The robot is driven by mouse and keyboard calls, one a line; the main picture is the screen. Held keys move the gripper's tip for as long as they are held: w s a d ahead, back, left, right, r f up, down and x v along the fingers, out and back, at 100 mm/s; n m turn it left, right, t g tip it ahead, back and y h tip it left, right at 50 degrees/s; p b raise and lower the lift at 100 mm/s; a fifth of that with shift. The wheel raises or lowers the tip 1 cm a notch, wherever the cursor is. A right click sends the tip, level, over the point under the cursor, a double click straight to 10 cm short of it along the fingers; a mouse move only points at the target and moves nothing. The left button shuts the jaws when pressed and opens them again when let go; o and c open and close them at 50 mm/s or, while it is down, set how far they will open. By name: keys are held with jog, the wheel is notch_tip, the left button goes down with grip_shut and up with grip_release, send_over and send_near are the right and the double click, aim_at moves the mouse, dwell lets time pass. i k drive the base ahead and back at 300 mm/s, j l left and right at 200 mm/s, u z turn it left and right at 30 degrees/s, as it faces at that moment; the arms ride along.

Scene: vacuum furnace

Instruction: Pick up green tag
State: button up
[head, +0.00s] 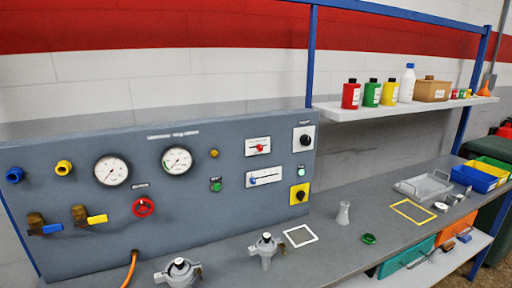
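A small flat green piece (368,239) lies on the grey bench, right of the middle; it looks like a disc, and I cannot tell for certain whether it is the green tag. A tiny green item (462,93) also stands on the upper shelf among small red and yellow ones, too small to make out. My gripper is not in view.
A grey control panel (90,235) with gauges and valves fills the left. On the bench are a white square outline (300,236), a grey flask-like piece (343,213), a yellow outline (413,213) and a grey tray (424,187). Bottles stand on the white shelf (350,112).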

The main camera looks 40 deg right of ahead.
aim_at(462, 91)
jog(key=z, duration=2.1)
jog(key=u, duration=2)
jog(key=z, duration=1.85)
